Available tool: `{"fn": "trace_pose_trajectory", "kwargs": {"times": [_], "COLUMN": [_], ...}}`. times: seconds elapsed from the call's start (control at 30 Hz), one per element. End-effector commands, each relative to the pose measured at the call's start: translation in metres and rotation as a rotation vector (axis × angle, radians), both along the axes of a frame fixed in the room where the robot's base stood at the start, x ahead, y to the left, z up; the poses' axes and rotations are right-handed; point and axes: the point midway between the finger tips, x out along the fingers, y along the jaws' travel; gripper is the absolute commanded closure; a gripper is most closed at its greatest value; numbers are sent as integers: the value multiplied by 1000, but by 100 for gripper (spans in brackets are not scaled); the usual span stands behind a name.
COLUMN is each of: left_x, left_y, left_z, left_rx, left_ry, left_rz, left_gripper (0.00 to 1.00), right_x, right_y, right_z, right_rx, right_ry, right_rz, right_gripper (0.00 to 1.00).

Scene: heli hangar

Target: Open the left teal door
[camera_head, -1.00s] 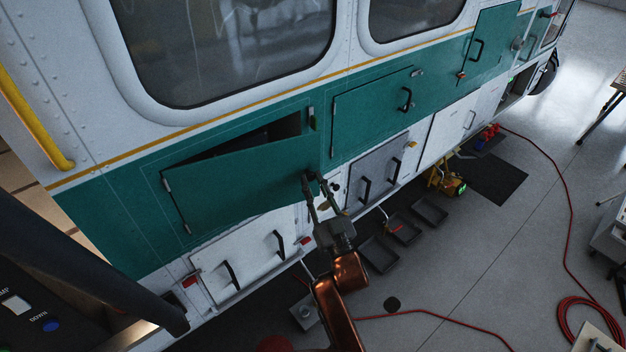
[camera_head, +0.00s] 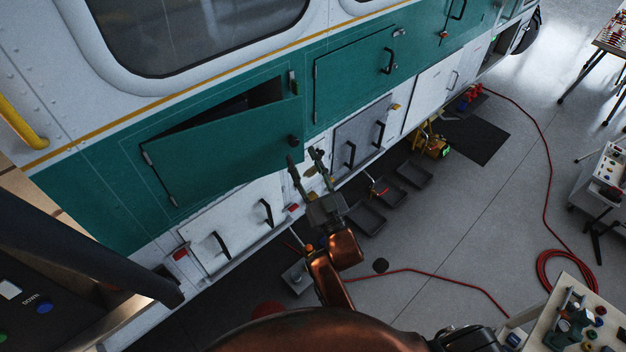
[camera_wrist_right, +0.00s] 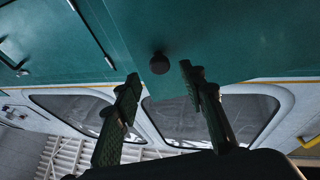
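The left teal door (camera_head: 225,150) stands ajar on the side of the helicopter, hinged at its left edge, with a dark gap along its top and right. Its round dark knob (camera_head: 294,140) is near the door's right edge. My right gripper (camera_head: 306,160) is open and empty, just below and right of the knob, apart from it. In the right wrist view the knob (camera_wrist_right: 160,63) shows beyond and between the two spread fingers (camera_wrist_right: 165,85), on the teal panel. My left gripper is not in view.
A second teal door (camera_head: 355,75) with a black handle is shut to the right. White and grey lower panels with black handles sit below. Black trays (camera_head: 366,217), a red hose (camera_head: 430,272) and a tool cart (camera_head: 570,320) are on the floor side.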

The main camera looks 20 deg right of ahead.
Motion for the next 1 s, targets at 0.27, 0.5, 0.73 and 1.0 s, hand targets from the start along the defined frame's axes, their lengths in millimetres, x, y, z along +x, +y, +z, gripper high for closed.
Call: {"fn": "trace_pose_trajectory", "kwargs": {"times": [0.27, 0.5, 0.73, 1.0], "left_x": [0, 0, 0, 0], "left_y": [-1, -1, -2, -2], "left_z": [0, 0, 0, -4], "left_rx": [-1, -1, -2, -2], "left_ry": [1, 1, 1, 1], "left_rz": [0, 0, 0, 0], "left_gripper": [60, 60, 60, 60], "right_x": [-50, -72, -75, -68], "right_y": [-8, -11, -12, -9], "right_z": [-22, -31, -31, -55], "right_rx": [1, 0, 0, -8], "right_ry": [4, 2, 0, 36], "right_rz": [-1, 0, 1, 4], "right_gripper": [62, 62, 62, 73]}}
